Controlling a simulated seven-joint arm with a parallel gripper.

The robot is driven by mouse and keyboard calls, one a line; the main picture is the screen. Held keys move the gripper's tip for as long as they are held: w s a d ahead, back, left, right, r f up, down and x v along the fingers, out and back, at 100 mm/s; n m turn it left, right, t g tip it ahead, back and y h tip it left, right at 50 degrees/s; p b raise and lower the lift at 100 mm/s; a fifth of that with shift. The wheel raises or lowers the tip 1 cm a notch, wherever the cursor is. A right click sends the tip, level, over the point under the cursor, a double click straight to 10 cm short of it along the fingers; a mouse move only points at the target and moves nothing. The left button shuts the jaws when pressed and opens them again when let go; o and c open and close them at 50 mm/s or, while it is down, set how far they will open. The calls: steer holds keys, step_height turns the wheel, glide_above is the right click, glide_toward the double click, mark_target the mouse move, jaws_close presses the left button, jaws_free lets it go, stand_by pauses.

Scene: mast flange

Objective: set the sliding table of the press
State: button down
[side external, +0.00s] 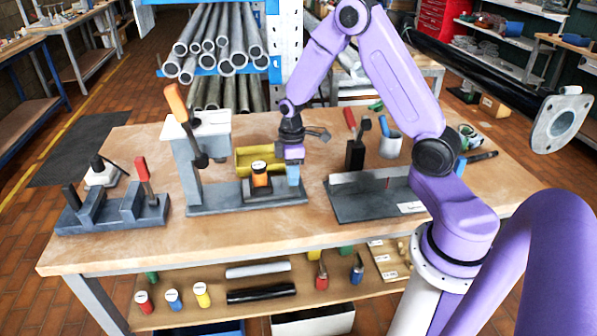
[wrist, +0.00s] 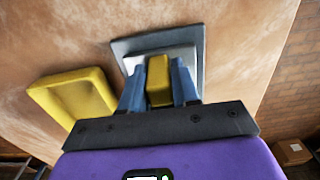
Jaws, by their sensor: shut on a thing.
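The press (side external: 190,150) stands on the bench left of centre, with a pale head and an orange lever (side external: 176,103). Its long dark base (side external: 225,203) reaches right, and a dark sliding table (side external: 258,193) sits on it, bearing an orange piece with a white top (side external: 260,177). My gripper (side external: 292,178) is low at the right end of the base, pointing down. In the wrist view my gripper (wrist: 158,72) has its blue fingers on both sides of a yellow block (wrist: 158,82), shut on it. A grey plate (wrist: 193,40) lies beneath. The block is hidden in the side view.
A yellow tray (side external: 247,155) lies just behind the base, and also shows left of my fingers in the wrist view (wrist: 72,98). A dark plate fixture (side external: 360,200) stands to the right, a grey slotted fixture (side external: 110,212) to the left. Bare bench (side external: 210,240) lies in front.

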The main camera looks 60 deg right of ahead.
mark_target(253, 165)
steer(key=w+a, duration=0.7)
steer(key=shift+w+a, duration=0.1)
steer(key=shift+a, duration=0.1)
steer(key=c, duration=0.9)
jaws_free()
steer(key=shift+w, duration=0.1)
steer(key=shift+c, duration=0.2)
steer(key=shift+r, duration=0.1)
step_height(253, 165, up, 3)
steer(key=shift+r, duration=0.1)
steer(key=s+r, duration=0.3)
steer(key=s, duration=0.1)
steer(key=s+r, duration=0.3)
steer(key=s, duration=0.2)
steer(key=s+r, duration=0.3)
steer(key=s, duration=0.2)
steer(key=shift+s+a+r, duration=0.1)
steer(key=shift+a+r, duration=0.2)
steer(key=shift+r, duration=0.05)
